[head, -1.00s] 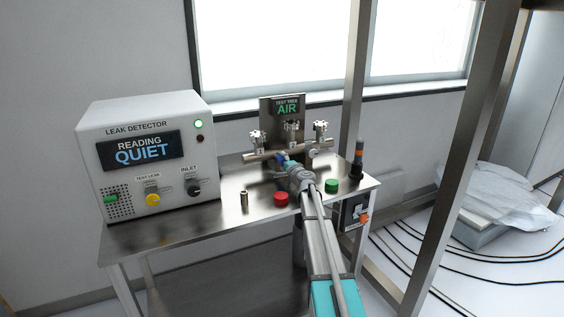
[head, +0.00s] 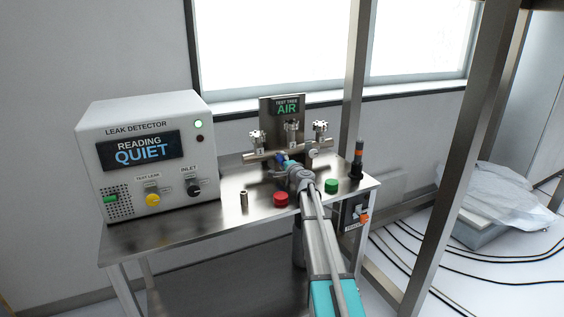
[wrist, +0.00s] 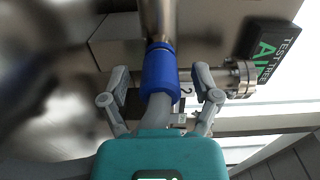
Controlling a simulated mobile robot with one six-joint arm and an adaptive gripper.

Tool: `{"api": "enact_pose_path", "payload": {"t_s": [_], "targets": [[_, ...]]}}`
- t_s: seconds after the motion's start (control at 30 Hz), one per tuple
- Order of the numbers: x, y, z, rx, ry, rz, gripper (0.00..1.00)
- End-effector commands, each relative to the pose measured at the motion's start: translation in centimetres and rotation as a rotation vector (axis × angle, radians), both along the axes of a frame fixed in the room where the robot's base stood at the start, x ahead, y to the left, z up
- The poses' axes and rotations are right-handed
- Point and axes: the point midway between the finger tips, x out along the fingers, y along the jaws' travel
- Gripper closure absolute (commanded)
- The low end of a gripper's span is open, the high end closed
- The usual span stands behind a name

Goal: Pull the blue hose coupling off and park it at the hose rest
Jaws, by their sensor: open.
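The blue hose coupling (wrist: 160,75) sits on the end of a metal pipe (wrist: 158,22) in the wrist view. A grey hose runs from it back toward my gripper (wrist: 160,90). My gripper's fingers stand open, one on each side of the coupling, with a gap visible on both sides. In the head view, a small blue part of the coupling (head: 281,158) shows at the test tree (head: 262,154), mostly hidden by my gripper (head: 288,166). I cannot make out the hose rest.
The leak detector (head: 150,155) stands on the left of the steel bench (head: 190,232) and reads QUIET. A small metal cylinder (head: 244,200), a red button (head: 281,199) and a green button (head: 331,186) are near my arm. A steel post (head: 450,160) rises at the right.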

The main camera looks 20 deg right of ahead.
Motion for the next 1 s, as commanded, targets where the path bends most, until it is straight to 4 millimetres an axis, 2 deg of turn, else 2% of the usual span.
{"api": "enact_pose_path", "payload": {"t_s": [0.33, 0.77, 1.0], "targets": [[0.00, 0.01, 0.00, 0.000, 0.000, 0.000, 0.20], [0.01, -0.01, 0.00, 0.000, 0.000, 0.000, 1.00], [-0.04, -0.02, 0.01, 0.000, 0.000, 0.000, 1.00]]}}
